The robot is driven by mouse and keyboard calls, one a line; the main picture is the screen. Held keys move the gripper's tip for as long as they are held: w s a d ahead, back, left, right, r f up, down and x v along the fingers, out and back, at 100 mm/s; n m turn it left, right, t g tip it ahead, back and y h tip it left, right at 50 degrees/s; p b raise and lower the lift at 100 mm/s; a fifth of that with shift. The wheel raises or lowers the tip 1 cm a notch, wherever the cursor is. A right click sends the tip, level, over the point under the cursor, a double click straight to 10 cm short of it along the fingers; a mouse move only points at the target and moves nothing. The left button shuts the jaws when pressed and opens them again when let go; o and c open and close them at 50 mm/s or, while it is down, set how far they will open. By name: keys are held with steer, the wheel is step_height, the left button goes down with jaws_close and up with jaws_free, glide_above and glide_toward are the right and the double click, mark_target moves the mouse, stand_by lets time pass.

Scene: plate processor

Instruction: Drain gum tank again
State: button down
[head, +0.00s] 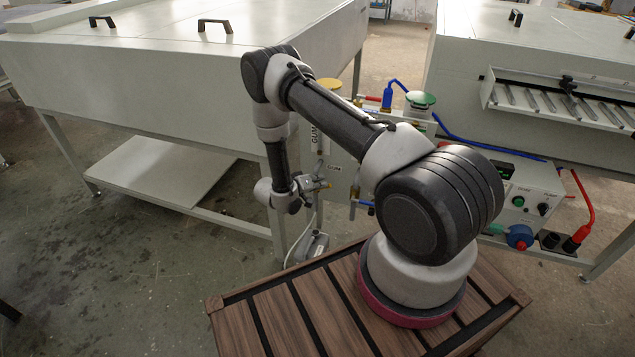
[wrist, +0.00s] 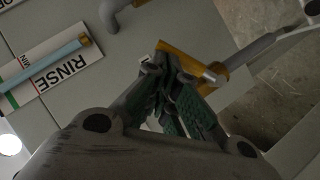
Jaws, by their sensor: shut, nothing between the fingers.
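The gum tank (head: 341,150) is a pale box with a GUM label and a yellow lid (head: 329,86), partly hidden behind my arm. My gripper (head: 322,184) is low at the front of the tank, its fingers shut with nothing between them. In the wrist view, the closed green-padded fingers (wrist: 170,72) are beside a brass valve piece (wrist: 190,65) with a grey pipe (wrist: 250,50). They overlap it in the picture; I cannot tell whether they touch. A RINSE label (wrist: 62,68) with a blue sight tube (wrist: 48,66) is at upper left.
A green-lidded tank (head: 420,99) stands to the right of the gum tank. A control box (head: 530,190) with a blue plug and red cable is at right. A large pale machine (head: 180,60) fills the left. Open floor (head: 130,270) lies at lower left.

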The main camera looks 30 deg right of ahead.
steer(key=shift+s+d+f, duration=0.9)
steer(key=shift+f, duration=0.25)
